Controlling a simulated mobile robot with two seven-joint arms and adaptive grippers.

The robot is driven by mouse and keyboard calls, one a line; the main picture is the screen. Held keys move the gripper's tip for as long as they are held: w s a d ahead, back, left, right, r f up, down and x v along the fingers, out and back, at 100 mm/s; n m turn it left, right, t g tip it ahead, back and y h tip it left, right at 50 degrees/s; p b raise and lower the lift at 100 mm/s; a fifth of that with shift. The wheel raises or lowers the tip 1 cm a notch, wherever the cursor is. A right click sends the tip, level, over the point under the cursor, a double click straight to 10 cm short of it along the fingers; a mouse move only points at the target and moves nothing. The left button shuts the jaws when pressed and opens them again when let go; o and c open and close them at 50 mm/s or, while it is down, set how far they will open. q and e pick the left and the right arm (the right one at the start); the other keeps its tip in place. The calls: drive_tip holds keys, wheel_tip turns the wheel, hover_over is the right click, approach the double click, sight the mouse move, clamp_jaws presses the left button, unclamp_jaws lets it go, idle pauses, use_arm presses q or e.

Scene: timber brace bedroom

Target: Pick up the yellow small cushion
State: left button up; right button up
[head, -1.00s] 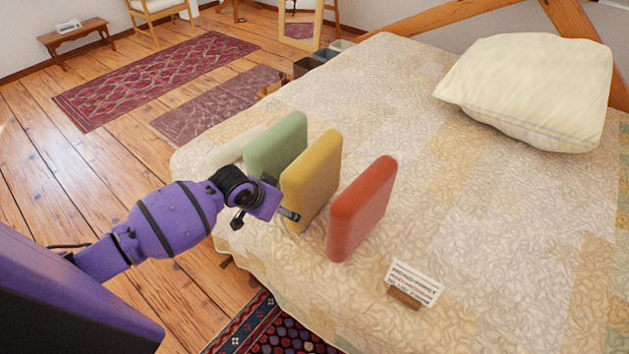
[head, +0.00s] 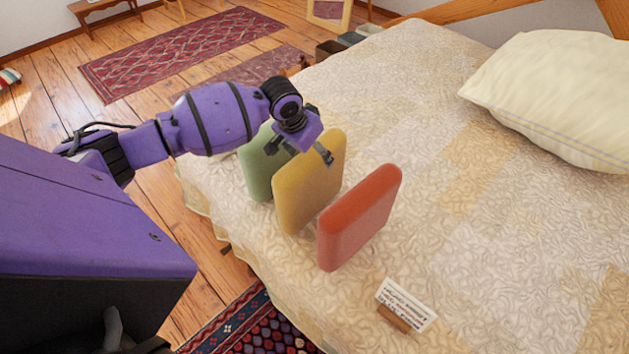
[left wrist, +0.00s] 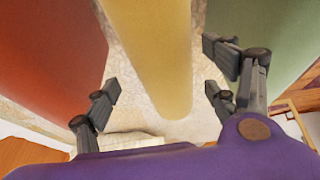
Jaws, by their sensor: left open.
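The yellow small cushion (head: 308,190) stands upright on the bed between a green cushion (head: 257,168) and a red cushion (head: 359,216). My left gripper (head: 308,152) is open at the top of the yellow cushion and hides part of its upper edge and part of the green one. In the left wrist view the yellow cushion (left wrist: 152,50) comes down between the open fingers (left wrist: 165,100), with visible gaps on both sides. The red cushion (left wrist: 50,60) is on the left there and the green cushion (left wrist: 265,40) on the right. My right gripper is not in view.
A small card on a wooden holder (head: 405,305) stands on the bed in front of the red cushion. A large cream pillow (head: 560,95) lies at the back right. The quilt (head: 450,230) right of the red cushion is clear.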

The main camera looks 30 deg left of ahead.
use_arm(q)
drive_tip(key=x, duration=0.6)
drive_tip(key=shift+w+a+r, duration=0.1)
drive_tip(key=shift+w+a, duration=0.05)
drive_tip(key=shift+a, duration=0.2)
drive_tip(key=shift+f, duration=0.3)
drive_tip(key=shift+c, duration=0.5)
clamp_jaws()
